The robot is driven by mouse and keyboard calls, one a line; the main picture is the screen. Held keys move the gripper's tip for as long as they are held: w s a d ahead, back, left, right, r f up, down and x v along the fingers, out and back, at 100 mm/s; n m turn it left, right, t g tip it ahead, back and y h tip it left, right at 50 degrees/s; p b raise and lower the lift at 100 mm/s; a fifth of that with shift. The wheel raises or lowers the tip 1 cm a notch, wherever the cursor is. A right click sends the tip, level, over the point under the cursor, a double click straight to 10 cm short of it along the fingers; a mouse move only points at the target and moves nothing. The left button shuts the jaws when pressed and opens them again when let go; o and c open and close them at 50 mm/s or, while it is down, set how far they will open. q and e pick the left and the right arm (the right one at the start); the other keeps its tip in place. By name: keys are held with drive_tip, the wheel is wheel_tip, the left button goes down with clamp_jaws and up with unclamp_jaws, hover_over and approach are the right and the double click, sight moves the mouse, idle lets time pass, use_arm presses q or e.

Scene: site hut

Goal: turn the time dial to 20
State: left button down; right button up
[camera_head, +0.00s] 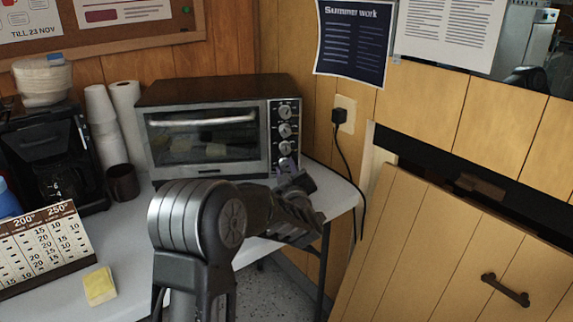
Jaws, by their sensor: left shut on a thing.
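A toaster oven (205,165) stands on the white table, with a column of dials down the right side of its front. An upper dial (284,112), a middle dial (285,130) and a lower dial (285,148) show above my gripper. My left gripper (287,166) reaches the bottom of this panel and is shut on the lowest knob there, taken as the time dial. The fingers and wrist hide that knob, so its pointer and setting cannot be read. The dial markings are too small to read. My right gripper is not in view.
A card with temperatures and times (45,245) stands at the left on the table (130,290), with a yellow sticky pad (99,286) by it. A coffee maker (50,160), cups and a dark mug (123,182) stand left of the oven. A black plug (339,117) and cord hang at the right.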

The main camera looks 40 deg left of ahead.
use_arm(q)
drive_tip(key=shift+m+p, duration=0.65)
drive_tip(key=shift+m, duration=0.55)
drive_tip(key=c, duration=1.1)
unclamp_jaws()
drive_tip(key=shift+c, duration=0.2)
drive_tip(key=shift+v, duration=3.9)
drive_tip(key=shift+p, duration=0.3)
